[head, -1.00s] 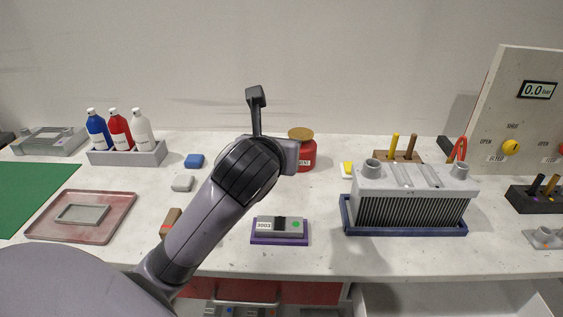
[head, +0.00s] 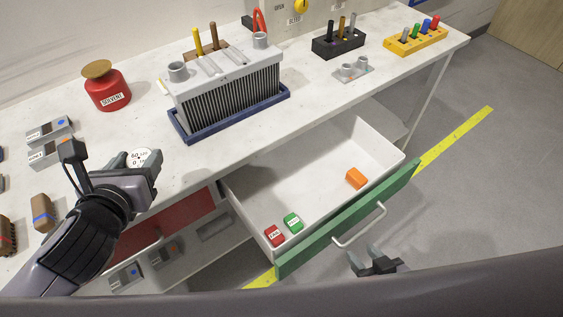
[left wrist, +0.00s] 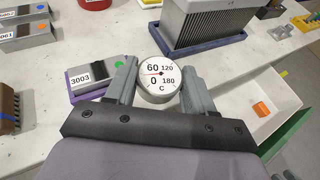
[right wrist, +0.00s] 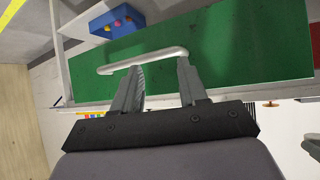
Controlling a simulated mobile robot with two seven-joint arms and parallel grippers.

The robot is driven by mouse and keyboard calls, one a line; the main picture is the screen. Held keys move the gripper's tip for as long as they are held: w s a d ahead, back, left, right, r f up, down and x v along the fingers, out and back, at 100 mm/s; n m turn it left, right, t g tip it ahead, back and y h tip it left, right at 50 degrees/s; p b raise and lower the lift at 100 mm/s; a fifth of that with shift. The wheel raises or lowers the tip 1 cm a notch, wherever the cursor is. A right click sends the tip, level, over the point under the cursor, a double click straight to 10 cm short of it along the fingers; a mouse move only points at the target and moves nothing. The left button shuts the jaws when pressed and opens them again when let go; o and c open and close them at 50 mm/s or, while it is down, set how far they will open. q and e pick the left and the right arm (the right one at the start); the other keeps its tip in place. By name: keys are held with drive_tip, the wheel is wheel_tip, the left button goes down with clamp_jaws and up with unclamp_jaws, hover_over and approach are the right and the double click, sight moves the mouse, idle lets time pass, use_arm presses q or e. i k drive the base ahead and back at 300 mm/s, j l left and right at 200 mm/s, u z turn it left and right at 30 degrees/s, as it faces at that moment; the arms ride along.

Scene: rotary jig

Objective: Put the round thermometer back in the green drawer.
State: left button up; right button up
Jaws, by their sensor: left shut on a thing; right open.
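The round thermometer (left wrist: 159,78), with a white dial reading 0 to 180 C, is between the fingers of my left gripper (left wrist: 158,84). In the head view the thermometer (head: 139,157) shows at the tips of my left gripper (head: 130,165), near the table's front edge, left of the drawer. The green drawer (head: 345,226) is pulled open, with a white inside and a bar handle (head: 360,226). My right gripper (head: 374,264) is open just in front of the handle. In the right wrist view the handle (right wrist: 143,60) lies across the open fingertips (right wrist: 158,75).
Inside the drawer lie a red block (head: 274,236), a green block (head: 293,222) and an orange block (head: 356,178). A finned radiator block (head: 225,88) on a blue tray stands on the table behind. A red solvent pot (head: 107,88) stands further left.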

sight(305, 164)
drive_tip(key=l+u, duration=0.5)
drive_tip(key=l, duration=1.55)
drive_tip(key=i, duration=0.05)
